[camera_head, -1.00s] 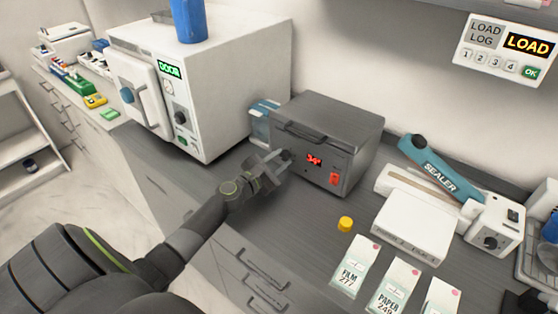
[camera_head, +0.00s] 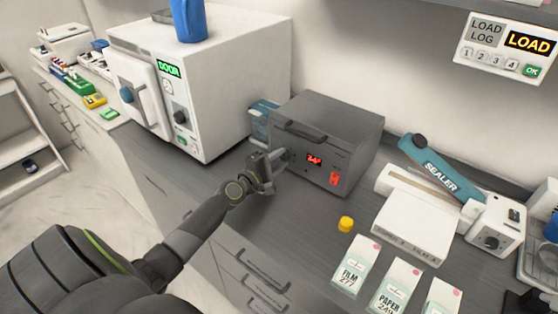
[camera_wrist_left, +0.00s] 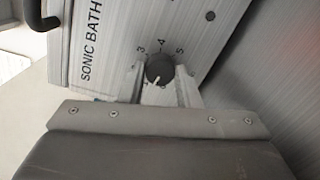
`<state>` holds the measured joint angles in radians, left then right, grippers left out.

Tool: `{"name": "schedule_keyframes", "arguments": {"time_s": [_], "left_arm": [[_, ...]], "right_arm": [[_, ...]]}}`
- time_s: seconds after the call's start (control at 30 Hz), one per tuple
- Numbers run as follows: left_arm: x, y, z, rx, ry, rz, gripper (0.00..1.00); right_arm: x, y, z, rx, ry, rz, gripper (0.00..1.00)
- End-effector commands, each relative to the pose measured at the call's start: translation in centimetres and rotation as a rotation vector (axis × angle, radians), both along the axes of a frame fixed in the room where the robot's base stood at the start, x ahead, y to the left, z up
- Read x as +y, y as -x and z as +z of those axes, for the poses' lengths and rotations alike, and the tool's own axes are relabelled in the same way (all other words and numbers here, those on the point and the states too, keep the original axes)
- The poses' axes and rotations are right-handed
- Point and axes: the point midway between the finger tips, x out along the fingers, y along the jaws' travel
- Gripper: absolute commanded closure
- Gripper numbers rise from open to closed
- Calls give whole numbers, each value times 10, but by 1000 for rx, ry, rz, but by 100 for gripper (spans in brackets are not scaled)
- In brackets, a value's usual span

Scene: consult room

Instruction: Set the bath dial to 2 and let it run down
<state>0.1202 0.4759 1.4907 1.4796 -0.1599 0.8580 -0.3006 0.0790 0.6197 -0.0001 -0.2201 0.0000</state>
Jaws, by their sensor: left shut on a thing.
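The sonic bath (camera_head: 335,125) is a grey metal box on the counter, with a red display (camera_head: 314,160) too small to read surely and a red switch (camera_head: 334,178). Its dark round dial (camera_wrist_left: 159,68) shows in the left wrist view, between my finger tips. A white pointer line on the dial faces my gripper, away from the 4. My left gripper (camera_head: 283,158) is shut on the dial at the left of the bath's front face. My right gripper is not in view.
A white autoclave (camera_head: 235,75) with a blue jug (camera_head: 189,20) on top stands left. A sealer (camera_head: 432,170), film and paper pouch packs (camera_head: 354,262) and a yellow cap (camera_head: 346,224) are to the right. A wall panel (camera_head: 505,48) reads LOAD.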

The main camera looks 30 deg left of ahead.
Motion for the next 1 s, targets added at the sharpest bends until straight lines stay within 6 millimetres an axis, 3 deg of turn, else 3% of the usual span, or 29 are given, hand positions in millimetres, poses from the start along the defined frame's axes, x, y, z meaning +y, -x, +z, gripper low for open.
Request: {"name": "schedule_keyframes", "arguments": {"time_s": [0.6,1.0], "left_arm": [[-1,1,-2,-43,-582,-1,93],[-2,1,-2,-65,-869,-1,93]], "right_arm": [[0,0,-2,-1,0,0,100],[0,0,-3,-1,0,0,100]]}}
